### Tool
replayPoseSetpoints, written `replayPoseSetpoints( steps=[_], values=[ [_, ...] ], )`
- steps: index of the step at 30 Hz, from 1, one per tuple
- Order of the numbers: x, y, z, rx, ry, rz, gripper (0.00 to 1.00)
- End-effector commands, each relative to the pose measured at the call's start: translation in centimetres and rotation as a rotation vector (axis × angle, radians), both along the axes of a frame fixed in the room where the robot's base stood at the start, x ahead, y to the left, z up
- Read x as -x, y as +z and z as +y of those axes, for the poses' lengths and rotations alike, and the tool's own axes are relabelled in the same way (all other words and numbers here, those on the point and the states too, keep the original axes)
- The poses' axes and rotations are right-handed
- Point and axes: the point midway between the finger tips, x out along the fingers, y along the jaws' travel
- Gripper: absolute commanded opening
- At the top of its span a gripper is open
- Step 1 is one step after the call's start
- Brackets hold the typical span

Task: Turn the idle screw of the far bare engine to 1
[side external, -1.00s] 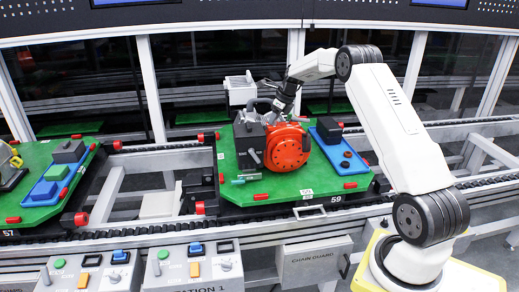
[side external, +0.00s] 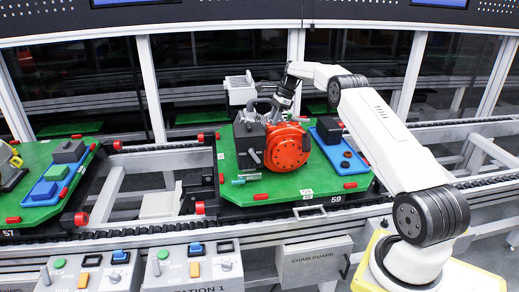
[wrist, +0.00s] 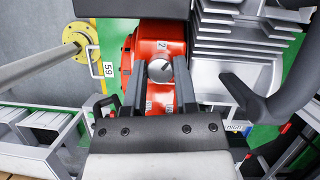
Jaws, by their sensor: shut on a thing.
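The bare engine stands on the green pallet (side external: 285,191) marked 59. It has an orange-red round housing (side external: 287,147) and a grey finned block, which fills the upper right of the wrist view (wrist: 235,45). My gripper (side external: 276,119) reaches down onto the engine's top from behind the red housing. In the wrist view its two dark fingers (wrist: 160,68) close on the sides of the round silver idle screw (wrist: 160,71). A white label with a 2 sits just above the screw. Small labels below the screw are partly hidden by the fingers and cannot be read.
A blue tray (side external: 339,158) with dark parts lies right of the engine on the same pallet. Pallet 57 (side external: 42,211) stands at the left with another blue tray. A dark curved pipe (wrist: 280,100) rises close to the right finger. Control boxes (side external: 190,270) line the front.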

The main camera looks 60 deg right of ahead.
Motion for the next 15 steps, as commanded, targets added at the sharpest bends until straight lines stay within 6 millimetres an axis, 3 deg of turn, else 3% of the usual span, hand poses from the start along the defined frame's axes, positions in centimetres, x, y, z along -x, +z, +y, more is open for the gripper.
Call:
replayPoseSetpoints(
  steps=[15],
  values=[
    [-0.05, 0.03, -0.05, 0.001, 0.145, 0.000, 0.00]
  ],
)
